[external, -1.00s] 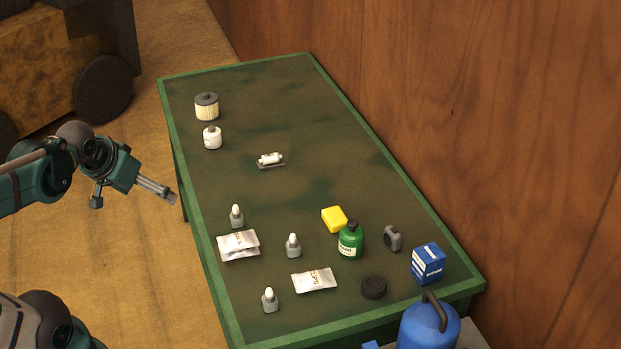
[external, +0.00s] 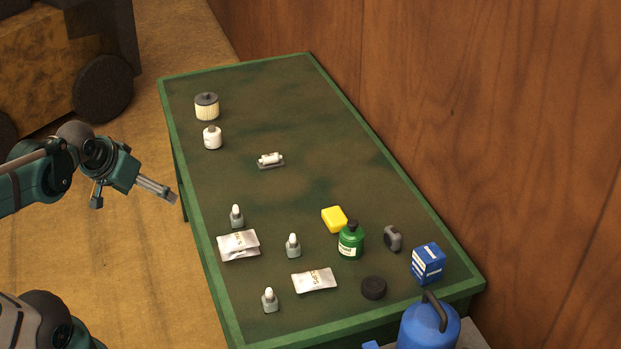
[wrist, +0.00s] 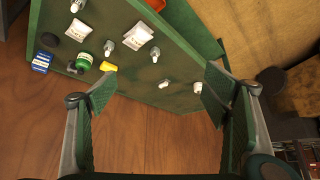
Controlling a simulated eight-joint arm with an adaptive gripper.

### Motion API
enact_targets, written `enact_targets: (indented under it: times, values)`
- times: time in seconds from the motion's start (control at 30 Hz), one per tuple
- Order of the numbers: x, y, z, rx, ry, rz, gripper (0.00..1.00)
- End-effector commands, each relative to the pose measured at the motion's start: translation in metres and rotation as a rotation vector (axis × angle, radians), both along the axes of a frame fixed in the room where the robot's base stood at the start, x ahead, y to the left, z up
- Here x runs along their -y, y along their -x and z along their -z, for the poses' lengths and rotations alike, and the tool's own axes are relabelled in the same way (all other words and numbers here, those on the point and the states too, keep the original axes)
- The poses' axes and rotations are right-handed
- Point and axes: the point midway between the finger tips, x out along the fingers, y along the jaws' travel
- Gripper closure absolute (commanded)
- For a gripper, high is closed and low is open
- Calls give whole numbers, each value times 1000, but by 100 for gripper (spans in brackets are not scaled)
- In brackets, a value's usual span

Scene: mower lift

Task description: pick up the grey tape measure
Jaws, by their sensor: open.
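The grey tape measure (external: 393,238) is a small rounded grey block. It stands on the green table near its right edge in the external view, between the green bottle (external: 351,241) and the blue box (external: 428,263). My gripper (external: 171,195) is off the left side of the table, far from the tape measure. In the wrist view my gripper (wrist: 158,90) is open, with its fingers wide apart and nothing between them.
The green table (external: 310,130) also holds a yellow block (external: 334,219), a black puck (external: 374,288), silver packets (external: 314,281), small bottles and a ribbed cylinder (external: 207,106). A wooden wall (external: 470,110) runs along its right side. A blue canister (external: 429,326) stands at the near end.

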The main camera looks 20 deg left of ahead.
Motion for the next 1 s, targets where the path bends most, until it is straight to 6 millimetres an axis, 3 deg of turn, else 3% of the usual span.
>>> enact_targets:
  times: [0.23, 0.53, 1.0]
  values:
    - [0, 0, 0, 0, 0, 0, 25]
    - [0, 0, 0, 0, 0, 0, 62]
    - [2, -4, -3, -5, 6, -5, 62]
